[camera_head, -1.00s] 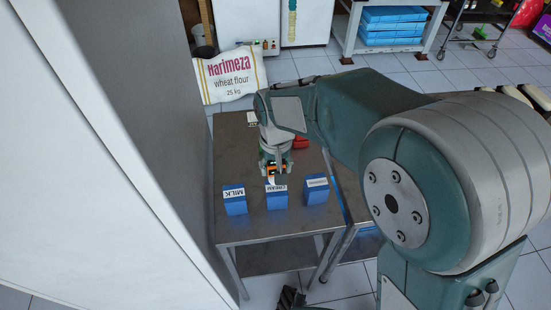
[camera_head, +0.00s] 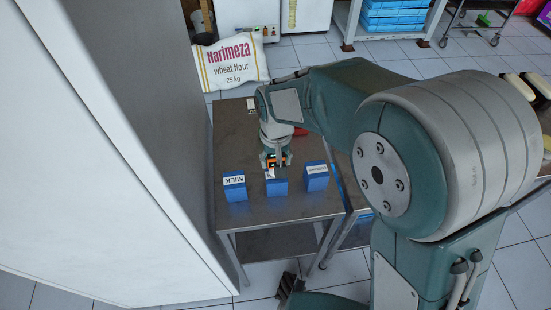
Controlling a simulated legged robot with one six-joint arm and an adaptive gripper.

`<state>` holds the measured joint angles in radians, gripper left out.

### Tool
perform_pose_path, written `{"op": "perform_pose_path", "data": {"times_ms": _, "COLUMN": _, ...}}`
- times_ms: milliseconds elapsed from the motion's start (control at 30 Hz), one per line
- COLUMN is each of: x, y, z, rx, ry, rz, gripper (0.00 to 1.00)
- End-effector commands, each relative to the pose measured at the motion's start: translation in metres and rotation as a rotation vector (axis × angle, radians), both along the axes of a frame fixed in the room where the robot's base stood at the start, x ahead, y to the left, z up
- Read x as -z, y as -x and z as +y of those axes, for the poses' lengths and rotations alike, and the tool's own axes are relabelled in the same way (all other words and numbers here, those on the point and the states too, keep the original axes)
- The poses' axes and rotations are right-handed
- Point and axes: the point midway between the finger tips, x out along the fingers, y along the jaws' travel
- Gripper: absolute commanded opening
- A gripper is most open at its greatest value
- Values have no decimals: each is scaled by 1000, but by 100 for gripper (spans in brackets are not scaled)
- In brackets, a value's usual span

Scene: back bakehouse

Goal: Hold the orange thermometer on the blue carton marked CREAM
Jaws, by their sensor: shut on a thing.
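The blue carton marked CREAM (camera_head: 277,188) is the middle one of three on the metal table; its label is now mostly hidden by my gripper's end. My gripper (camera_head: 274,164) points down just behind and over the carton's top. It is shut on the orange thermometer (camera_head: 275,158), of which only a small orange and dark part shows between the fingers. I cannot tell whether the thermometer touches the carton.
A blue carton marked MILK (camera_head: 235,189) stands to the left, and another blue carton (camera_head: 316,178) stands to the right. A red thing (camera_head: 300,131) lies behind my gripper. The table (camera_head: 280,212) is bare in front. A flour sack (camera_head: 232,62) lies beyond it.

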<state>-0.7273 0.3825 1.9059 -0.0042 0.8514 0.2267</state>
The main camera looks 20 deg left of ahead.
Motion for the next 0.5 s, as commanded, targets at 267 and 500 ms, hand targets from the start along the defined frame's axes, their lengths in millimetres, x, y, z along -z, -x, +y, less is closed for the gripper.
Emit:
{"op": "perform_pose_path", "data": {"times_ms": 267, "x": 2, "y": 0, "z": 0, "rx": 0, "ry": 0, "rz": -1, "gripper": 27}}
{"op": "perform_pose_path", "data": {"times_ms": 500, "x": 4, "y": 0, "z": 0, "rx": 0, "ry": 0, "rz": 0, "gripper": 27}}
